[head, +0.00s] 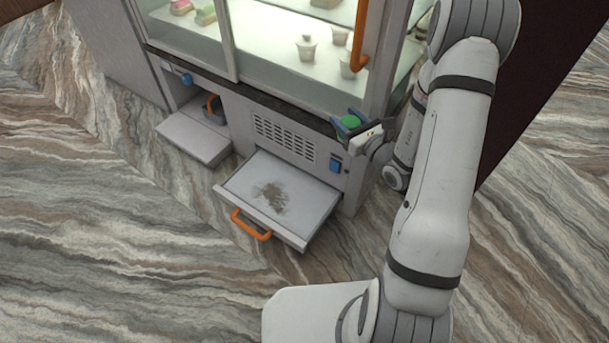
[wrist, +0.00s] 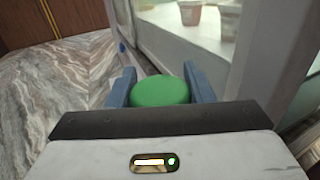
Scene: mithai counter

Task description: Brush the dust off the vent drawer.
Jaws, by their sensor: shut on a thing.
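The vent drawer (head: 301,196) is pulled out at the bottom of the counter, with an orange handle (head: 250,225) on its front. A brown-grey patch of dust (head: 270,197) lies on its top surface. My gripper (head: 347,122) is beside the cabinet's right front corner, above and to the right of the drawer. It is shut on a green round thing (wrist: 160,92), which sits between the two blue fingers in the wrist view. Whether this is a brush, and whether it has bristles, I cannot tell; its underside is hidden.
The lit glass display case (head: 280,45) holds cups and sweets, with an orange upright handle (head: 360,35). A second open compartment with a pulled-out flap (head: 193,138) is to the left. A slotted vent grille (head: 285,137) is above the drawer. The marbled floor in front is clear.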

